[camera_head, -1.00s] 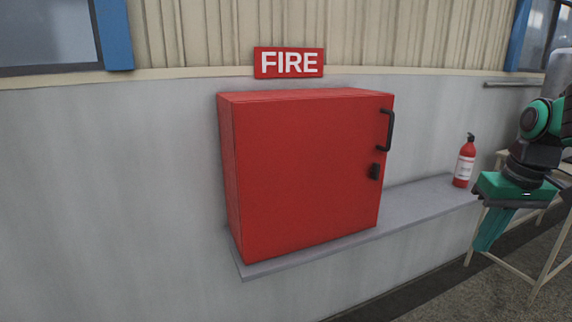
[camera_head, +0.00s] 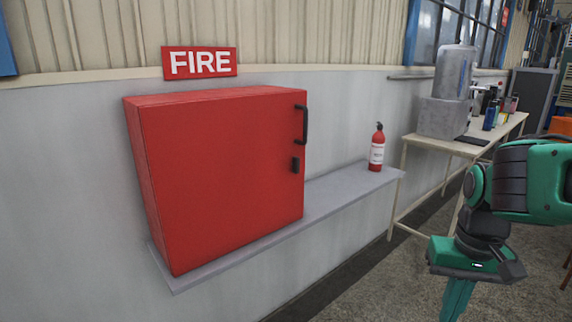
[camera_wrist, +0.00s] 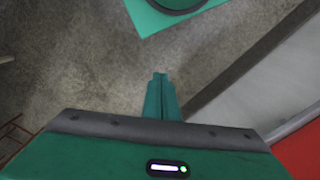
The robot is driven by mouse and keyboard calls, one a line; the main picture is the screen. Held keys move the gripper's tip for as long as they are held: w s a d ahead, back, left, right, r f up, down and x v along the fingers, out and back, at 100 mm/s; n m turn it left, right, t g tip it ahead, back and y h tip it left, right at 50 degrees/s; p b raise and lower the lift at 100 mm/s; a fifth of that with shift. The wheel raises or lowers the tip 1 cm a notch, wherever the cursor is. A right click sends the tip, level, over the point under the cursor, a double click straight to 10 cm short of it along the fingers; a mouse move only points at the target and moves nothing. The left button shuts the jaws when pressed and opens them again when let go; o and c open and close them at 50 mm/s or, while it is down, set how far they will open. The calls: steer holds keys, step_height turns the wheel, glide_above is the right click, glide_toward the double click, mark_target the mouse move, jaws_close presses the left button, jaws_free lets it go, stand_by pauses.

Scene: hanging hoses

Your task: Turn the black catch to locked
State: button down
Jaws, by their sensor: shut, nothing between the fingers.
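The black catch (camera_head: 295,165) is a small dark piece on the right side of the red cabinet's front (camera_head: 225,160), below a black bar handle (camera_head: 301,125). The cabinet door looks closed. My green gripper (camera_head: 457,303) is at the lower right in the head view, pointing down, well to the right of the catch and apart from it. In the wrist view its fingers (camera_wrist: 160,95) are together and empty over the floor. The catch does not show in the wrist view; a red area, probably the cabinet, shows at its lower right edge.
The cabinet stands on a grey ledge (camera_head: 340,187) against the wall, under a FIRE sign (camera_head: 200,63). A fire extinguisher (camera_head: 377,148) stands on the ledge, right of the cabinet. A table (camera_head: 425,146) with a water dispenser (camera_head: 450,90) and bottles is behind my arm.

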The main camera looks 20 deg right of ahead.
steer(key=shift+w+f, duration=0.25)
steer(key=shift+w, duration=0.35)
steer(key=c, duration=2.4)
jaws_free()
steer(key=shift+c, duration=0.2)
